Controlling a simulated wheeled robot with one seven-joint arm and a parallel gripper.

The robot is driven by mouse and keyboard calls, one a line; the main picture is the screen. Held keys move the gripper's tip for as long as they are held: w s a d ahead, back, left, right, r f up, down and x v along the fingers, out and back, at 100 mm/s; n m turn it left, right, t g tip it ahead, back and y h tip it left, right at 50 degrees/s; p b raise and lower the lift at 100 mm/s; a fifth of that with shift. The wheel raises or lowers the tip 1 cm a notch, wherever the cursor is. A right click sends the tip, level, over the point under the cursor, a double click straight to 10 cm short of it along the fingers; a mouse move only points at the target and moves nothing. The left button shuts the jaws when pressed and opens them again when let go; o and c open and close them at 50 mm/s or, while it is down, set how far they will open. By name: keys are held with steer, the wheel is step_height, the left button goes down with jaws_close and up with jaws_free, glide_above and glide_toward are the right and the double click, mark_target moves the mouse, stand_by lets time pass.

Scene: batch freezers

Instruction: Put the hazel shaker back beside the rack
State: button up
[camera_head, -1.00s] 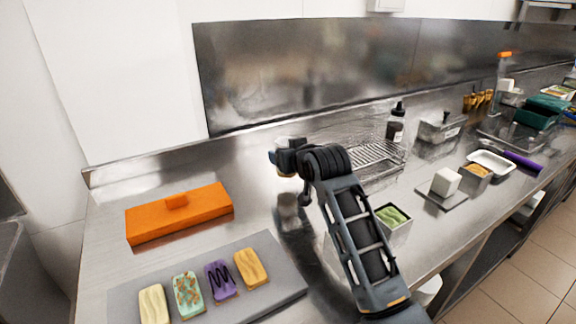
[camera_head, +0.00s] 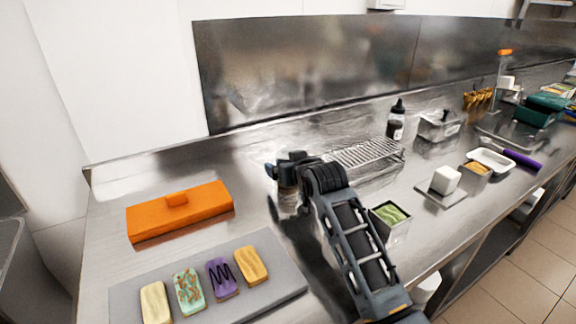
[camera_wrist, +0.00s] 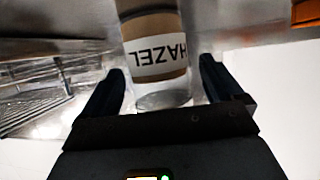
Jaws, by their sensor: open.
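The hazel shaker (camera_wrist: 157,55) shows in the wrist view with a tan band and a white HAZEL label, upside down in that picture. It stands between the two open fingers of my gripper (camera_wrist: 160,92), with visible space on both sides. In the head view my gripper (camera_head: 282,173) is low over the counter, left of the wire rack (camera_head: 368,152), and mostly hides the shaker. The rack also shows at the left of the wrist view (camera_wrist: 35,103).
An orange lidded box (camera_head: 180,212) and a grey tray (camera_head: 265,297) with several decorated bars lie to the left. A dark bottle (camera_head: 396,122) stands behind the rack. A tub of green filling (camera_head: 391,217) is close right of my arm. Counter between box and gripper is clear.

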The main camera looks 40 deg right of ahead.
steer(key=shift+r, duration=0.25)
steer(key=shift+s+a, duration=0.15)
steer(key=shift+s, duration=0.15)
steer(key=v, duration=1.1)
steer(key=shift+s+b, duration=0.2)
steer(key=shift+b, duration=0.2)
